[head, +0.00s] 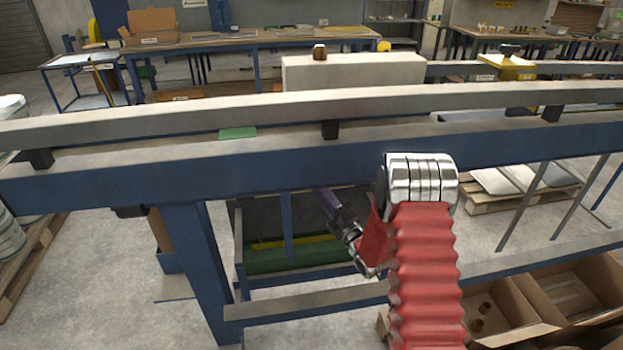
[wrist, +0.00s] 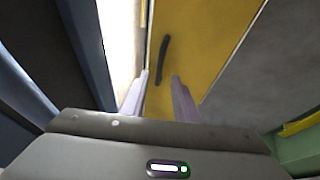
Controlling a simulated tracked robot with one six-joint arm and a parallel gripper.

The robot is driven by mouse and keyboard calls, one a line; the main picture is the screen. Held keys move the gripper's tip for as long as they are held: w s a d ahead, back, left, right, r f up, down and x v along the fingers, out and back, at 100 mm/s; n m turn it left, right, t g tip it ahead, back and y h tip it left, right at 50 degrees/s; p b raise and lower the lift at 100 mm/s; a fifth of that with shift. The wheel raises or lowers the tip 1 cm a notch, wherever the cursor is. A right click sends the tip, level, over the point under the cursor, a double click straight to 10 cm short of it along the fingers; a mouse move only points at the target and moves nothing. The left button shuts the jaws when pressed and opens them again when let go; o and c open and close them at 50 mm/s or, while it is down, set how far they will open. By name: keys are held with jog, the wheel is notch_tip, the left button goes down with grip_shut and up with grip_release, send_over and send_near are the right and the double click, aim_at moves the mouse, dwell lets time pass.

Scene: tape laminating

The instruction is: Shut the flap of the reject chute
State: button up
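A yellow panel (wrist: 208,38) with a dark curved handle (wrist: 163,58) fills the middle of the wrist view; it looks like the chute flap. A bright gap shows along its left side. I cannot tell how far it stands open. My gripper (wrist: 160,77) is open, its two pale fingers apart, with the handle's lower end between them in the picture. Whether they touch it is unclear. In the head view my red-sleeved arm reaches down below the blue bench beam and hides part of that area. The flap itself is not clearly seen there.
Open cardboard boxes (head: 575,290) stand at lower right. A pallet with white sacks (head: 525,180) is behind them.

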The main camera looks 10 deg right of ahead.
jog(key=x, duration=0.5)
jog(key=shift+w+a+r, duration=0.1)
jog(key=shift+w+a, duration=0.05)
jog(key=shift+w, duration=0.15)
jog(key=shift+c, duration=0.7)
grip_shut()
